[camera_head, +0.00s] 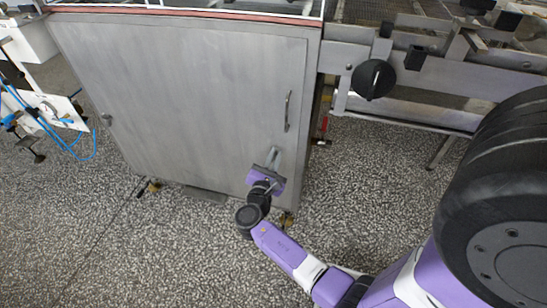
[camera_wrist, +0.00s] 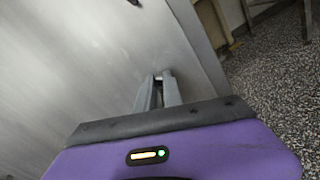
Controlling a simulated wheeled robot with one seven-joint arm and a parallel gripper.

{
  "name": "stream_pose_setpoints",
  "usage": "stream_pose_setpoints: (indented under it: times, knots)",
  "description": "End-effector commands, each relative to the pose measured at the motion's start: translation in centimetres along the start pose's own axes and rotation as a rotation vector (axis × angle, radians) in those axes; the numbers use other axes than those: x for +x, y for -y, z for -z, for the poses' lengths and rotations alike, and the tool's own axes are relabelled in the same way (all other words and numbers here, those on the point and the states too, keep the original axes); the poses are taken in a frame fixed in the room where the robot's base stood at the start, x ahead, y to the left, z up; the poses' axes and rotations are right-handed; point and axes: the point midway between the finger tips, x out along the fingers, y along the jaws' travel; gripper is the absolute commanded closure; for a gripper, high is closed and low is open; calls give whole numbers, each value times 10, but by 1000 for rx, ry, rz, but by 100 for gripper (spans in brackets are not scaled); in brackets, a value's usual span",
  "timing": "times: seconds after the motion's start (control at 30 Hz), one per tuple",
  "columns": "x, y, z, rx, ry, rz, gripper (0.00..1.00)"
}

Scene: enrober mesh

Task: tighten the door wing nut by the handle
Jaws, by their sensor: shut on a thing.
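The grey metal door (camera_head: 180,90) of the cabinet is closed, with a vertical bar handle (camera_head: 287,111) near its right edge. My gripper (camera_head: 272,153) is at the door face, below and slightly left of the handle. In the wrist view, its two fingers (camera_wrist: 163,76) converge at the door surface, shut on a small piece, the door wing nut (camera_wrist: 158,77). The fingers hide most of the nut, so its angle cannot be told. A dark end at the top of the wrist view looks like part of the handle (camera_wrist: 134,2).
A small knob (camera_head: 106,119) is on the door's left side. A black round knob (camera_head: 373,79) and metal conveyor frame stand to the right. A white stand with blue hoses (camera_head: 50,110) is at the left. The speckled floor in front is clear.

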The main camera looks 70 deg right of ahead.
Motion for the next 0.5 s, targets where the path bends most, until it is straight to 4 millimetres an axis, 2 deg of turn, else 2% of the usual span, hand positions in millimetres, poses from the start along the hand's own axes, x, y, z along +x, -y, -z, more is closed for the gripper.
stream_pose_setpoints:
  times: [0.5]
  knots:
    - [0, 11, 6, 495, 0, 0, 100]
